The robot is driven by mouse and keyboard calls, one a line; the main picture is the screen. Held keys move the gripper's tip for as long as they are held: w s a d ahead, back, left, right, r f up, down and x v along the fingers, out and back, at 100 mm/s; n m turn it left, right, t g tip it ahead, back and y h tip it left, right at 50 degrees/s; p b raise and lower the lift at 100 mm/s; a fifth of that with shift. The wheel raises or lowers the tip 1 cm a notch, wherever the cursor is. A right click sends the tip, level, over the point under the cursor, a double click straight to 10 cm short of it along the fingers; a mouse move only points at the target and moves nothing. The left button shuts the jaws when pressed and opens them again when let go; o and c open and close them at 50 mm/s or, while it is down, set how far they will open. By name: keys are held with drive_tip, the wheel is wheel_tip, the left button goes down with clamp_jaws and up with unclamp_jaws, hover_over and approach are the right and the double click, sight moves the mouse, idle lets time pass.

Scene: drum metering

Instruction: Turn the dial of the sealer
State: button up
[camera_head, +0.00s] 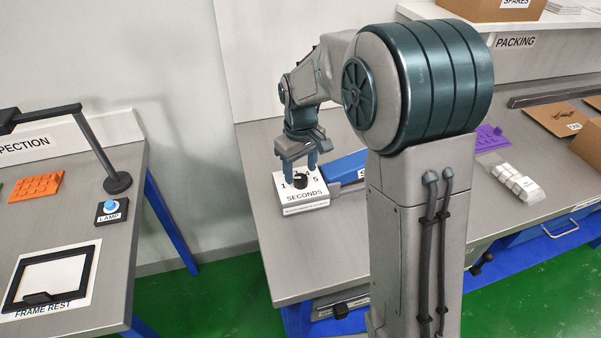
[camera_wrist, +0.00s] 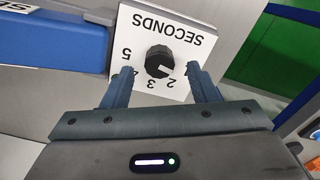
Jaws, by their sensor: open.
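The sealer's dial (camera_head: 300,181) is a black ribbed knob on a white box marked SECONDS (camera_head: 305,200) on the bench. In the wrist view the dial (camera_wrist: 159,60) sits between my two fingers, and its white mark points roughly toward the 2. The face also shows 3 and 5; other numbers are partly covered by the fingers. The blue sealer arm (camera_head: 345,166) lies beside the box, partly hidden by my arm. My gripper (camera_head: 298,164) is open above the box, its fingers pointing down on either side of the dial; I cannot tell whether they touch it.
A purple tray (camera_head: 489,138) and white packets (camera_head: 517,183) lie on the bench to the right, beyond my arm. Cardboard pieces (camera_head: 558,118) lie further right. A gap with green floor separates the benches.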

drive_tip(key=shift+f, duration=1.15)
drive_tip(key=c, duration=1)
drive_tip(key=shift+m, duration=0.3)
drive_tip(key=m, duration=0.3)
drive_tip(key=shift+m, duration=0.3)
drive_tip(key=shift+r+m, duration=0.1)
drive_tip(key=shift+m, duration=1.7)
